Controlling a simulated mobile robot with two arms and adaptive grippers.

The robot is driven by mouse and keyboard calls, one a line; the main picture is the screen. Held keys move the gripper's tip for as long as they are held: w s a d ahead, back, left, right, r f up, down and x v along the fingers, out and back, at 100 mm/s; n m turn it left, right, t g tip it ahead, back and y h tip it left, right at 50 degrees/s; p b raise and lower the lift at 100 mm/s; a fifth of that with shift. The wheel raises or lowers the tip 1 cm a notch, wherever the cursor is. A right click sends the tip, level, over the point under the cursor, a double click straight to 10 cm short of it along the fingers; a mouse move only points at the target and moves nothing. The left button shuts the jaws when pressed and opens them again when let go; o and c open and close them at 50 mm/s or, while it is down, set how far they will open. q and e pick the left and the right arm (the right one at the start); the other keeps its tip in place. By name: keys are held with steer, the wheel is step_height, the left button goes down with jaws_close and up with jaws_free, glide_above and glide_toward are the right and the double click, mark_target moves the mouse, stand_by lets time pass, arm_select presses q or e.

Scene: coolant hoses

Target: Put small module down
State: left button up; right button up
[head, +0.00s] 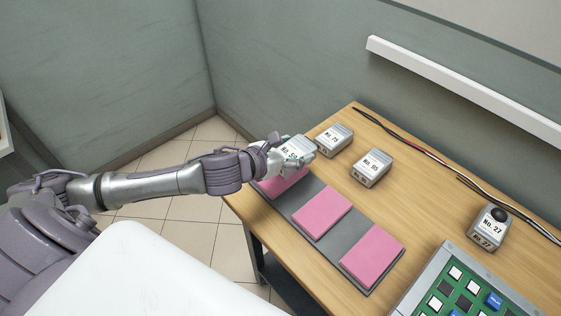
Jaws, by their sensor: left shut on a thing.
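My left gripper (290,158) is shut on a small light-grey module (295,147) with a white label, whose number is partly covered by the fingers. It holds the module at the far end of a dark grey mat (335,243), by the farthest pink pad (283,185). I cannot tell whether the module touches anything below it. The middle pink pad (322,213) and the nearest pink pad (371,256) are bare. My right gripper is not in view.
Modules No. 75 (335,141) and No. 85 (371,168) stand just right of the gripper. Module No. 27 (487,229), with a black knob, stands farther right. Cables (428,152) run along the wall side. A green board (470,295) fills the near right. The table's middle (425,205) is clear.

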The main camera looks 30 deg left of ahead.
arm_select(q)
steer(key=shift+s+a+f, duration=0.1)
steer(key=shift+a+f, duration=0.3)
steer(key=shift+a, duration=0.25)
steer(key=shift+s+a+f, duration=0.1)
steer(key=shift+a+f, duration=0.25)
steer(key=shift+a, duration=0.25)
steer(key=shift+a+f, duration=0.15)
steer(key=shift+a, duration=0.05)
step_height(320, 180, down, 3)
steer(key=shift+f, duration=0.45)
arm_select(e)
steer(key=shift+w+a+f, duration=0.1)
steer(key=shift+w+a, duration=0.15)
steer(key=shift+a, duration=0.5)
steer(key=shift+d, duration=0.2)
arm_select(q)
steer(key=o, duration=1.5)
steer(key=shift+f, duration=0.2)
steer(key=shift+o, duration=0.2)
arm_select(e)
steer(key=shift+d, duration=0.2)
